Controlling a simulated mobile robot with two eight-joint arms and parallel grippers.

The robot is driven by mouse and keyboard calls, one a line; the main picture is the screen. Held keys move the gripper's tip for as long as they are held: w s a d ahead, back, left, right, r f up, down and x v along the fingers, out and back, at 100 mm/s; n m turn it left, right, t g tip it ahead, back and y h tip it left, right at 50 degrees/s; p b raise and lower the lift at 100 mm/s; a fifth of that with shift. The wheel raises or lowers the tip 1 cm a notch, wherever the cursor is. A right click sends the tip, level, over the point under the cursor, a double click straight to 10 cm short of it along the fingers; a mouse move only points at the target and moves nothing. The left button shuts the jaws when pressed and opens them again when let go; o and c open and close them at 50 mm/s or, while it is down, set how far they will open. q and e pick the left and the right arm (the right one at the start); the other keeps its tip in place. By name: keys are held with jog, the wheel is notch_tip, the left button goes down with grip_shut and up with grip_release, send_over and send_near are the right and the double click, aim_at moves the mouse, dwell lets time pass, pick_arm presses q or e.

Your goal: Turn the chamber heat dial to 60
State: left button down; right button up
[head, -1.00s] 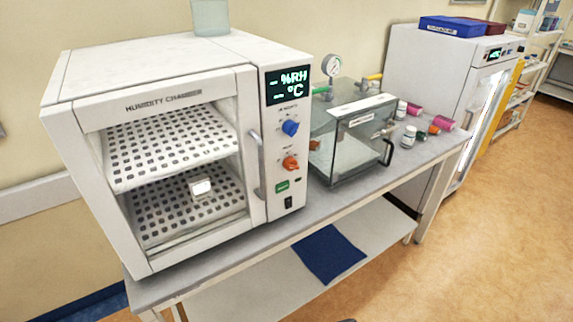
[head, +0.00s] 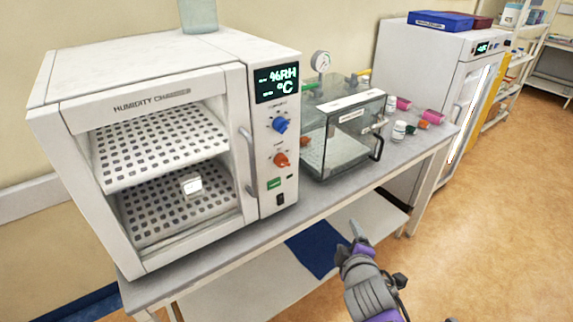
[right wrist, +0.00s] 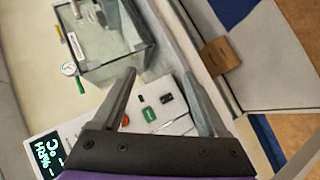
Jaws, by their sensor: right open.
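The white humidity chamber (head: 145,50) stands at the left of the bench. Its front panel carries a lit display (head: 277,84), a blue dial (head: 280,125) and, below that, an orange-red dial (head: 281,160). The dial labels are too small to read; the orange-red one sits lower, and the display shows dashes beside %RH and °C. My right gripper (head: 358,238) is in front of the bench, lower right of the panel and apart from it. My left gripper is out of view.
A green switch (head: 274,183) and a black switch (head: 280,199) sit below the dials. The chamber's door handle (head: 248,160) stands out left of the panel. A clear box with a gauge (head: 345,135) stands close to the right.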

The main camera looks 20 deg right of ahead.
jog(key=w+r+n+t+y, duration=0.2)
jog(key=w+r+n+t, duration=0.3)
jog(key=w+r+n, duration=0.45)
jog(key=n+y, duration=0.8)
jog(key=n, duration=1.2)
send_near(286, 165)
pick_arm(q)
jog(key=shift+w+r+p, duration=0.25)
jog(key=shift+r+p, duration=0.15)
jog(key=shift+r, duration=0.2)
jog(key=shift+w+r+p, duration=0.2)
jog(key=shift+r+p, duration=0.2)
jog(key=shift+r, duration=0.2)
pick_arm(e)
jog(key=x, duration=0.9)
jog(key=shift+w+a, duration=0.1)
jog(key=shift+w, duration=0.2)
grip_shut()
